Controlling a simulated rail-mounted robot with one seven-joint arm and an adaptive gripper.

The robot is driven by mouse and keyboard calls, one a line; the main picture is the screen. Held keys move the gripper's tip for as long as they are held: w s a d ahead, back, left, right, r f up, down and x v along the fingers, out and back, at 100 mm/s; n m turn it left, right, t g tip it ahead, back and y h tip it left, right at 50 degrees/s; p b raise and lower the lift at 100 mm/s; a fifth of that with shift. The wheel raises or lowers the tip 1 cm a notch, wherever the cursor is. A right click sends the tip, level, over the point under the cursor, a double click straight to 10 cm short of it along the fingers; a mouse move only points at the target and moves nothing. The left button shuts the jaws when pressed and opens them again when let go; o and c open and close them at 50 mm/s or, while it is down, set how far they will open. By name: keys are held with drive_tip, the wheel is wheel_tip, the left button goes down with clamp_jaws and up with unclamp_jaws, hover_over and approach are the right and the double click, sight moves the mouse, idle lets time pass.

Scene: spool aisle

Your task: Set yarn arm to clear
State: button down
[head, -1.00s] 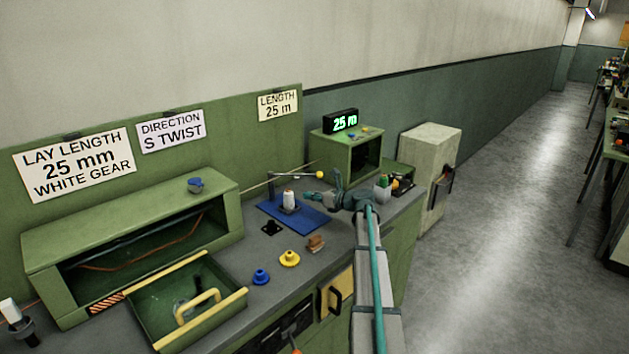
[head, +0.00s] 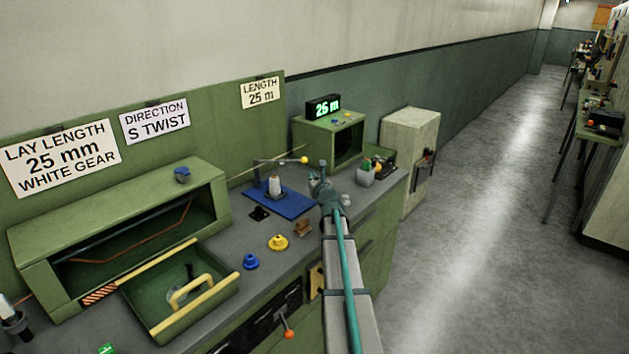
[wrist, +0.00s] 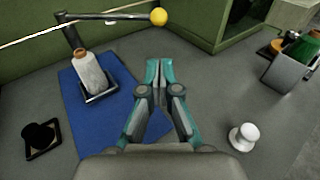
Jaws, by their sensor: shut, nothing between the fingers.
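The yarn arm (head: 280,161) is a dark rod on a post with a yellow ball at its right end, reaching over the back of a blue mat (head: 298,206). In the wrist view the yarn arm (wrist: 110,16) crosses the upper left, and its ball (wrist: 159,17) sits beyond my fingertips. A pale strand passes near the post. A white yarn spool (wrist: 90,74) stands on the mat, left of my gripper. My gripper (wrist: 158,66) is shut and empty, apart from the ball. In the head view my gripper (head: 319,170) is just right of the ball.
A white knob-like piece (wrist: 243,138) stands on the bench right of my gripper. A grey bin (wrist: 287,74) is farther right. An open drawer-like tray (head: 180,290) is at the front left.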

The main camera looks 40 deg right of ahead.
drive_tip(key=r+p+x, duration=0.1)
drive_tip(key=x, duration=0.9)
drive_tip(key=shift+w, duration=0.15)
drive_tip(key=shift+r, duration=0.1)
